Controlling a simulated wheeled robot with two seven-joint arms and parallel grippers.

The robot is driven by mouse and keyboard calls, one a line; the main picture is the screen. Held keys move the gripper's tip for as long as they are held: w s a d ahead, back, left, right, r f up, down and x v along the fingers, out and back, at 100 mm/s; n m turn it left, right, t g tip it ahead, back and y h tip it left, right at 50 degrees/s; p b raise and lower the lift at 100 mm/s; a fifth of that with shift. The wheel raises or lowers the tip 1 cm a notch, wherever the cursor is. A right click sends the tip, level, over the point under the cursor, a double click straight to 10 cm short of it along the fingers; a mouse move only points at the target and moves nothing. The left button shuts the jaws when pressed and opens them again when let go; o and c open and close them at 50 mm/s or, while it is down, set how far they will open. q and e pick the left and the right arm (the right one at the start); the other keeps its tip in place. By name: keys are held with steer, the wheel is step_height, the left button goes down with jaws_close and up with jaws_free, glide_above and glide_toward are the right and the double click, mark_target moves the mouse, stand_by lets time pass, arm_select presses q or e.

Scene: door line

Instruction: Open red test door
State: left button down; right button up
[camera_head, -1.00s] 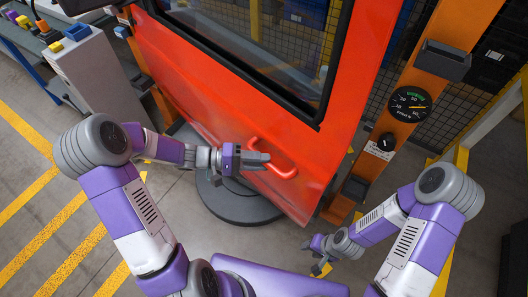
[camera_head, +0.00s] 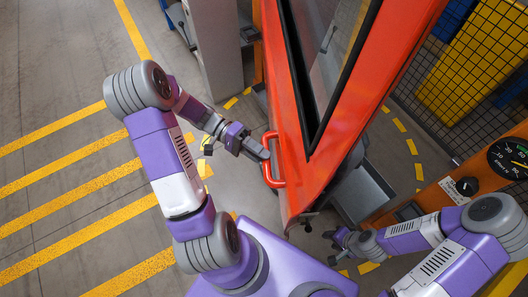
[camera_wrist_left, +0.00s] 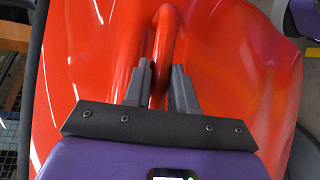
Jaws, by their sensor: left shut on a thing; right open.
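The red door (camera_head: 295,178) stands in the middle of the head view, turned nearly edge-on and swung away from the orange post on the right. Its red handle (camera_head: 269,165) sticks out on the left side of the door. My left gripper (camera_head: 259,152) is shut on the handle. In the left wrist view the two fingers (camera_wrist_left: 161,88) lie on either side of the red handle bar (camera_wrist_left: 167,40), with the door panel behind. My right gripper (camera_head: 338,247) is open and empty, low and to the right of the door's lower edge.
A grey cabinet (camera_head: 213,45) stands behind the door at upper left. Wire mesh fencing (camera_head: 450,130) is at upper right. The striped floor (camera_head: 60,190) at left is clear.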

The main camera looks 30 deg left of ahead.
arm_select(q)
steer(key=c, duration=0.9)
jaws_free()
steer(key=shift+a, duration=0.1)
steer(key=a, duration=0.2)
steer(key=a+p, duration=0.1)
steer(key=a, duration=0.2)
steer(key=a+r, duration=0.1)
steer(key=a, duration=0.1)
steer(key=shift+w+a, duration=0.1)
steer(key=shift+a, duration=0.1)
